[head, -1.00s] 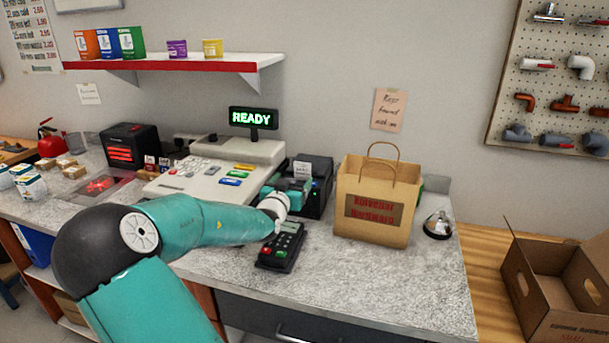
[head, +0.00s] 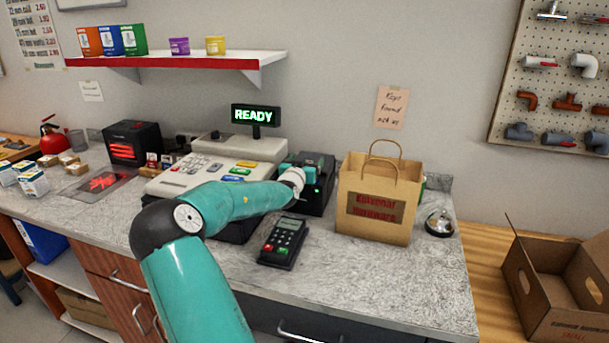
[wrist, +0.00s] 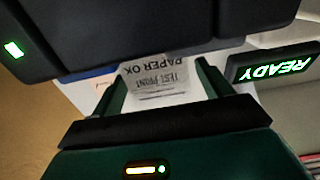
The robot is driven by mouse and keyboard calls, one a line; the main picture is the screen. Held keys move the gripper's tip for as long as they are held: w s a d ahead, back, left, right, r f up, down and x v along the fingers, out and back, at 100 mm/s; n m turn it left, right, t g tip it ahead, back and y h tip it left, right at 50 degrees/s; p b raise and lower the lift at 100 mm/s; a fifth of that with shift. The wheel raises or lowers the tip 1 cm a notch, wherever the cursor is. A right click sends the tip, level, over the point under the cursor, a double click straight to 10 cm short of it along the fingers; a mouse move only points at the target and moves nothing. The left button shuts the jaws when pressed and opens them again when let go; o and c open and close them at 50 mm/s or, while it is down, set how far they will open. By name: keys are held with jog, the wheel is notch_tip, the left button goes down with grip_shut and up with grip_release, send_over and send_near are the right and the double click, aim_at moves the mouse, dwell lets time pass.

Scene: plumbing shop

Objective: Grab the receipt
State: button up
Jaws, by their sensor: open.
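The receipt (wrist: 160,80) is a pale paper strip with printed text reading "TEST PRINT" and "PAPER OK", hanging at the black receipt printer (wrist: 150,25) in the wrist view. My gripper (wrist: 157,72) is open, with its two green fingers apart on either side of the receipt. I cannot tell whether either finger touches the paper. In the head view my gripper (head: 306,172) is at the printer (head: 318,195), and it hides the receipt there.
The cash register (head: 215,175) is left of the printer, with a READY display (head: 255,115) behind. A card terminal (head: 283,242) lies in front. A paper bag (head: 378,225) stands close on the right, then a bell (head: 438,223). The front right counter is clear.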

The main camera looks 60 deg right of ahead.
jog(key=shift+d, duration=0.2)
jog(key=shift+a, duration=0.1)
jog(key=shift+c, duration=0.2)
jog(key=c, duration=1)
jog(key=shift+c, duration=0.2)
